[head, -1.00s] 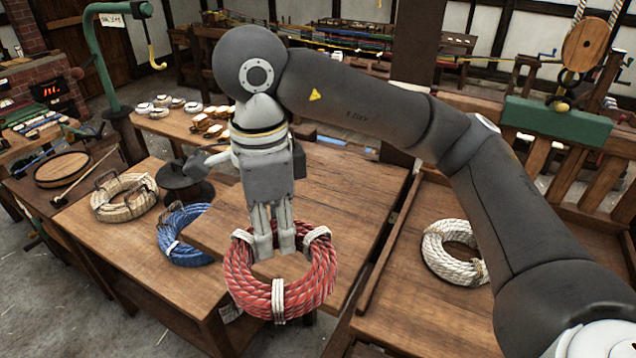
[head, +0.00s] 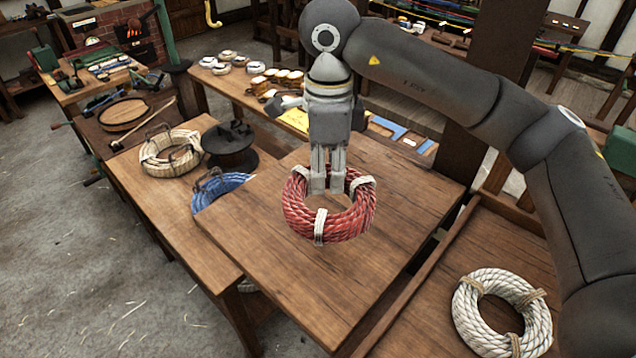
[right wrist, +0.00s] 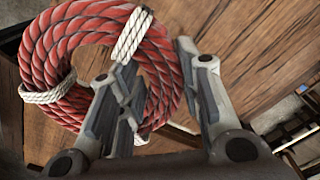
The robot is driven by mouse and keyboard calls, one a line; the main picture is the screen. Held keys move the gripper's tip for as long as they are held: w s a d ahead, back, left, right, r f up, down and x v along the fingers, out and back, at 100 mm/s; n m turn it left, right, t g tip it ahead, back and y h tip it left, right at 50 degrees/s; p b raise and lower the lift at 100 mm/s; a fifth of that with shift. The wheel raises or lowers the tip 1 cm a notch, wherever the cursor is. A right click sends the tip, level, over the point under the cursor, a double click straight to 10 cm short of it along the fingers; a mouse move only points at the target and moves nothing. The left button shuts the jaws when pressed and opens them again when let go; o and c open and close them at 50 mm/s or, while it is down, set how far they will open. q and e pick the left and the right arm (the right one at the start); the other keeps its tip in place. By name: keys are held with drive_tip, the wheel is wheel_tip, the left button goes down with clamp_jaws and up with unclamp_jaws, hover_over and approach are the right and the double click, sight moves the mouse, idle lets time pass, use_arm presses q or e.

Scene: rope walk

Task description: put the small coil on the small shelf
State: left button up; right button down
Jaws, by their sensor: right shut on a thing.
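My right gripper (head: 328,186) points down and is shut on the red coil (head: 296,212), gripping its far side. The coil is a ring of red rope with white ties. It shows over the raised wooden top (head: 400,205); I cannot tell whether it touches the wood. In the right wrist view the red coil (right wrist: 60,60) lies at and between the fingers of the right gripper (right wrist: 165,80), with wood behind it. My left gripper is not in view. I cannot tell which surface is the small shelf.
A blue coil (head: 212,188) is partly hidden by the wooden top's left edge. A cream coil (head: 163,158) and a dark reel (head: 230,155) stand behind it. A white coil (head: 480,316) lies in a tray at right. Several little coils (head: 232,58) sit on the back bench.

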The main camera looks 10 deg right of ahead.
drive_tip(key=w+f+b, duration=0.1)
drive_tip(key=w+f, duration=0.5)
drive_tip(key=shift+w, duration=0.15)
drive_tip(key=shift+w+f+b, duration=0.15)
drive_tip(key=shift+f+b, duration=0.15)
wheel_tip(320, 180, down, 3)
drive_tip(key=shift+w+r+b, duration=0.15)
drive_tip(key=shift+b, duration=0.55)
drive_tip(key=shift+f, duration=0.35)
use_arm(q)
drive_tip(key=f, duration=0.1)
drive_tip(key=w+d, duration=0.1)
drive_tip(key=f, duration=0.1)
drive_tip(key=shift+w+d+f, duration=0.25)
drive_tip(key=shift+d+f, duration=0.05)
use_arm(e)
drive_tip(key=shift+w, duration=0.1)
